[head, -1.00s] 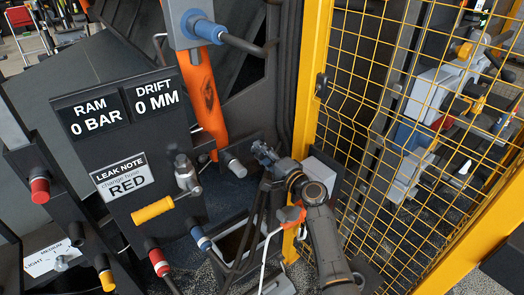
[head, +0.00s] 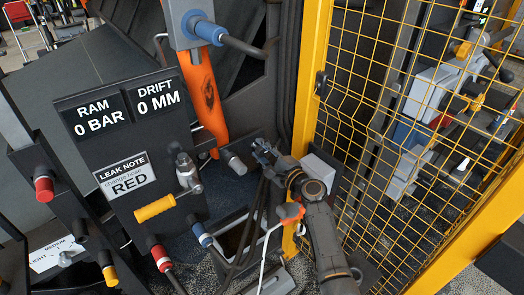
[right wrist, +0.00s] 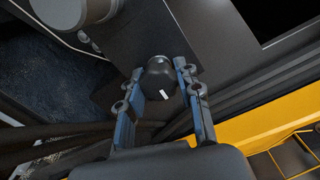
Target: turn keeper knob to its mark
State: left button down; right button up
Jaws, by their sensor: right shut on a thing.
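The keeper knob (right wrist: 160,76) is a small dark round knob with a short white line on its face, seen in the right wrist view. It sits at a dark plate (right wrist: 128,48). My right gripper (right wrist: 158,82) has its two blue-padded fingers on either side of the knob and is shut on it. In the head view my right gripper (head: 262,150) is at the dark bracket by the yellow post, and I cannot make out the knob there. A separate index mark on the plate is not clear to me. My left gripper is not in view.
An orange cylinder (head: 204,100) stands left of my right gripper, with a grey pin end (head: 235,162) below it. A yellow mesh guard (head: 400,120) closes off the right. A panel with a yellow-handled valve (head: 155,208) and a dark open bin (head: 232,238) lie left and below.

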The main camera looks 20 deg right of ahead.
jog(key=o, duration=1.2)
jog(key=shift+c, duration=0.2)
jog(key=v, duration=1.2)
